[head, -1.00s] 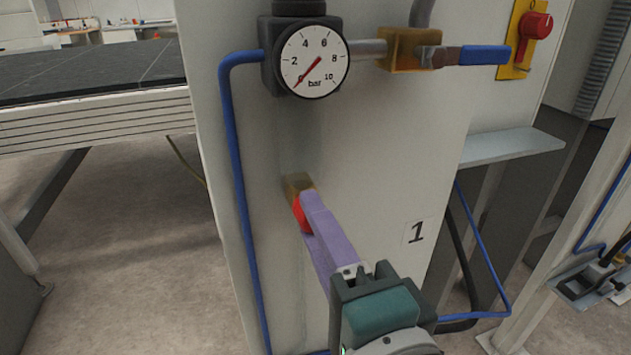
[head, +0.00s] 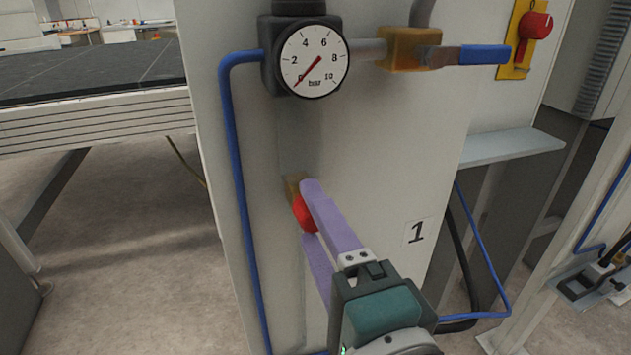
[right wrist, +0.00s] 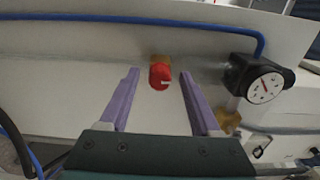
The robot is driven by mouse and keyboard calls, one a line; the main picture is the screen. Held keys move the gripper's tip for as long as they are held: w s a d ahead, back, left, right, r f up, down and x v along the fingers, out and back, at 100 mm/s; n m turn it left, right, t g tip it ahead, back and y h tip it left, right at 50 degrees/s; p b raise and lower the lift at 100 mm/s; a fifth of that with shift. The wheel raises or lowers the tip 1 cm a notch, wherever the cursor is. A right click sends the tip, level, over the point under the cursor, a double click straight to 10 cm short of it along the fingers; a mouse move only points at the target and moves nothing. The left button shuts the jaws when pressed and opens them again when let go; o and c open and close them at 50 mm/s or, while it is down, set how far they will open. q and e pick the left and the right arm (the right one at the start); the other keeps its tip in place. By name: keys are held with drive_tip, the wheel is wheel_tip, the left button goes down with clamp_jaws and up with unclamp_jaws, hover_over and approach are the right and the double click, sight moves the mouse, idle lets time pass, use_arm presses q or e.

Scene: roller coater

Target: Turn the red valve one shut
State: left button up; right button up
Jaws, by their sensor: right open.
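The red valve (head: 305,214) is a round red knob on a brass body, mounted low on the pale panel marked 1. In the right wrist view the red valve (right wrist: 160,76) sits between the two finger lines, with a short white mark on its face. My right gripper (head: 310,210) has long purple fingers that reach toward the valve and partly cover it in the head view. In the right wrist view my right gripper (right wrist: 158,78) is open, with a gap on each side of the knob. The left gripper is not in view.
A pressure gauge (head: 314,60) near 0 bar and a brass valve with a blue lever (head: 484,55) are above. A blue hose (head: 236,180) runs down the panel's left side. A red rotary switch (head: 536,26) on a yellow plate is at upper right.

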drive_tip(key=v, duration=1)
drive_tip(key=shift+r, duration=0.1)
